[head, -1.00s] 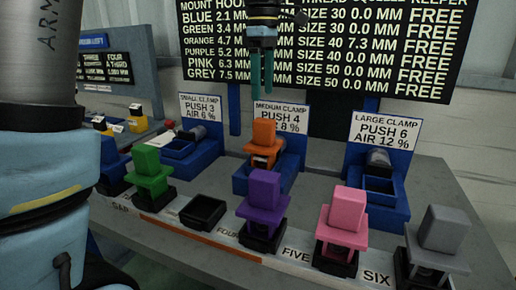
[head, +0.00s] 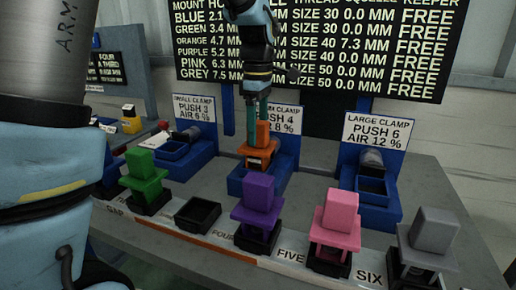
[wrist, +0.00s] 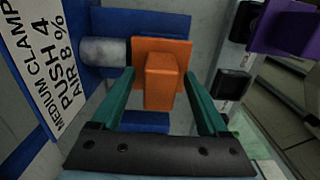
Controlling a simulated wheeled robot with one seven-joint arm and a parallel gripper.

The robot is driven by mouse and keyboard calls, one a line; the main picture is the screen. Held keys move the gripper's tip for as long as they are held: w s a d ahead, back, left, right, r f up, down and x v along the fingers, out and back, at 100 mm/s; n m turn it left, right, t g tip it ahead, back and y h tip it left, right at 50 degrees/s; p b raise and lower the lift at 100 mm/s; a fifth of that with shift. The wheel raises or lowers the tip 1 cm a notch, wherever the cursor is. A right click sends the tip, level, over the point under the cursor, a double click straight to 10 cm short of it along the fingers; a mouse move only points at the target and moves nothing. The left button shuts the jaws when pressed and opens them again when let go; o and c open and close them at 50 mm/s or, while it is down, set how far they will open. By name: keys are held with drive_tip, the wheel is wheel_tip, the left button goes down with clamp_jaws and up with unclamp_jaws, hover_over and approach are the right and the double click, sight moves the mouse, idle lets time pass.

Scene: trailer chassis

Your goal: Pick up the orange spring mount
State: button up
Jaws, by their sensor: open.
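The orange spring mount (head: 259,153) sits in the blue medium clamp (head: 236,181) in the head view. Its upper block stands above a wider orange plate. My gripper (head: 258,125) is open, pointing down, with its green fingers at the mount's upper block. In the wrist view the orange spring mount (wrist: 161,78) lies between the two open fingers of my gripper (wrist: 163,105), with a visible gap on each side. A grey cylinder (wrist: 104,52) of the clamp is beside the mount's plate. The mount's lower part is mostly hidden.
Green (head: 145,175), purple (head: 258,200), pink (head: 338,220) and grey (head: 430,238) mounts stand along the bench front, beside an empty black holder (head: 197,214). The small clamp (head: 180,158) and large clamp (head: 378,205) flank the medium one. A board (head: 330,50) stands behind.

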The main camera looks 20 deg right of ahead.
clamp_jaws()
idle(0.6)
idle(0.8)
